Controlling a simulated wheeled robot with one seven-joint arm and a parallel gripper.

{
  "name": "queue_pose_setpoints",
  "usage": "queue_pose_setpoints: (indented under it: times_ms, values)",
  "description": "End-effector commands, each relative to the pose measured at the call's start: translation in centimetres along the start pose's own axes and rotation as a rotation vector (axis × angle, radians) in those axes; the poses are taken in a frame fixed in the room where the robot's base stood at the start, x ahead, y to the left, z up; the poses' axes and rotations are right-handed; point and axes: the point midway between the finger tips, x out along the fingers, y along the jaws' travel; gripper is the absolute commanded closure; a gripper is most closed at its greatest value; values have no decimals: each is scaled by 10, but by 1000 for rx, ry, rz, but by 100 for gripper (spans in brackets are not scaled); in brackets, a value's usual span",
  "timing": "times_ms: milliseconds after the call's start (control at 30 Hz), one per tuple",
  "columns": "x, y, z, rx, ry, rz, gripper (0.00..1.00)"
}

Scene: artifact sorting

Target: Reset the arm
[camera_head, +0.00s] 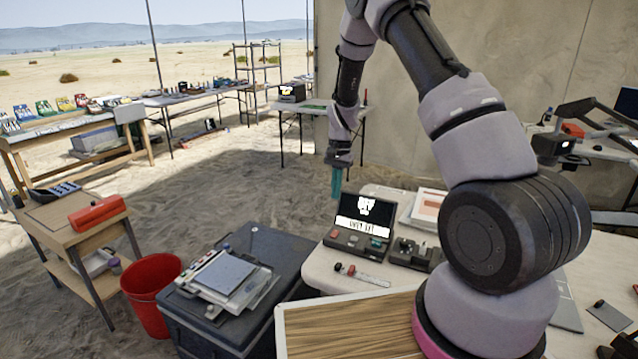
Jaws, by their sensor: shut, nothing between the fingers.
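My arm (480,150) rises from its base at the lower right, bends near the top edge of the head view, and hangs down toward the middle. My gripper (337,182) is at the lower end of the hanging part and points down. Its teal fingers look closed together with nothing between them. It hangs above and behind the small device with a lit screen (366,212), apart from it. No object is in contact with the gripper.
A white table (315,275) holds the device and papers. A dark crate (265,245) carries a scale-like instrument (225,277). A red bucket (152,290) and a wooden stand (70,225) with a red box (97,213) are left. Sand between the tables is open.

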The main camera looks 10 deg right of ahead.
Motion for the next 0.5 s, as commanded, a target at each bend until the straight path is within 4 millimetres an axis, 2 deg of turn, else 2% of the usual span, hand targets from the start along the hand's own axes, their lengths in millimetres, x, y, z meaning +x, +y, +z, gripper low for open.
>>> queue_pose_setpoints:
  times_ms: [167,300,500]
  values:
    - [-66,6,13,-20,43,-70,100]
    - [-134,21,35,-51,94,-142,100]
    - [-214,53,77,-102,177,-232,100]
